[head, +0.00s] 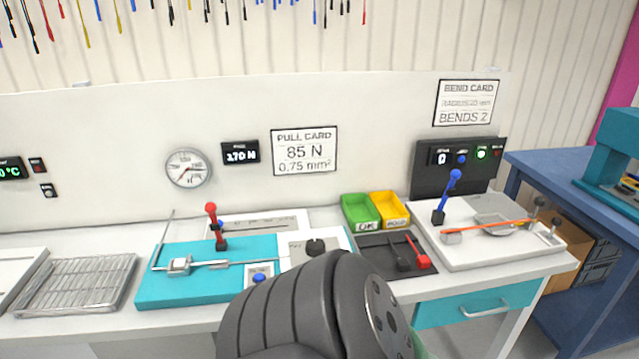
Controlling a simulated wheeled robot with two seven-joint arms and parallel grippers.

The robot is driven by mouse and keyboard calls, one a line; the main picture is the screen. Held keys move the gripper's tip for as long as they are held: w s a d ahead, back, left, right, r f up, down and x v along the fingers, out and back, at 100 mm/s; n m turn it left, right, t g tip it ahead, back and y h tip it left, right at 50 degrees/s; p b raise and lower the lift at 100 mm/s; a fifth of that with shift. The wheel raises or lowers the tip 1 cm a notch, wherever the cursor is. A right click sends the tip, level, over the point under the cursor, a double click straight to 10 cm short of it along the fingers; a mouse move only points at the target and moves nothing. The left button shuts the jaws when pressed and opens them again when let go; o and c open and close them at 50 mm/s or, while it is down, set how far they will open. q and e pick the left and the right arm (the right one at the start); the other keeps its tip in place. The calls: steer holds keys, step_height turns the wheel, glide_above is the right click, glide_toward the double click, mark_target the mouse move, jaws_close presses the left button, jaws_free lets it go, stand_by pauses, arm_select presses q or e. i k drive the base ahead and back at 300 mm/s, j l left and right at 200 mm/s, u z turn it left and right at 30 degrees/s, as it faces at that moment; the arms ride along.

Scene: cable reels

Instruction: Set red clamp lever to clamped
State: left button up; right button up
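A red lever with a round red knob (212,221) stands almost upright on a dark pivot block, on the teal bench fixture (180,289) left of centre. It leans slightly left at the top. A second red-handled piece (418,252) lies low on a dark grey pad (376,243) to the right, beside a black-handled one. The view does not label which is the clamp lever. A thin metal rod and a small metal block lie along the teal fixture. Neither gripper is in view; a dark ribbed link of my own arm fills the bottom centre.
A wire rack (77,284) lies left of the fixture. Green (361,211) and yellow (389,208) bins stand behind the dark pad. A white bending fixture with a blue lever (448,195) is at right. My arm link hides part of the bench's front edge.

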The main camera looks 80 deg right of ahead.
mark_target(210, 209)
steer(key=z, duration=2.85)
